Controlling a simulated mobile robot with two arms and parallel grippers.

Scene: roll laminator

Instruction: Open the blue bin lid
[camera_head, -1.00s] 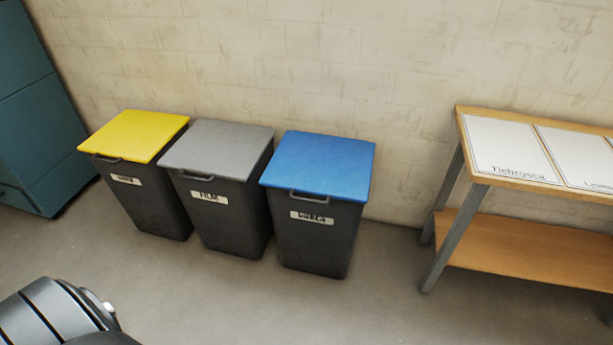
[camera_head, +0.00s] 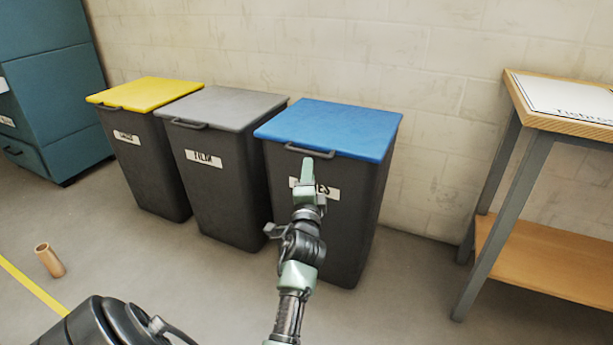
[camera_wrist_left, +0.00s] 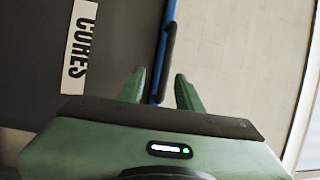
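The blue bin lid (camera_head: 330,127) lies closed on the dark bin labelled "CORES" (camera_head: 350,200), the rightmost of three bins. A dark handle (camera_head: 309,151) sits at the lid's front edge. My left gripper (camera_head: 308,165) is in front of this bin, just below the handle, covering part of the label. In the left wrist view its two green fingers (camera_wrist_left: 162,88) are apart, with the blue edge and dark handle (camera_wrist_left: 167,55) showing between and beyond them. Whether they touch the handle cannot be told. My right gripper is not in view.
A yellow-lidded bin (camera_head: 146,93) and a grey-lidded bin (camera_head: 222,107) stand to the left. A wooden table (camera_head: 560,262) stands to the right. A copper-coloured tube (camera_head: 49,260) stands on the floor near a yellow line. Open floor lies in front.

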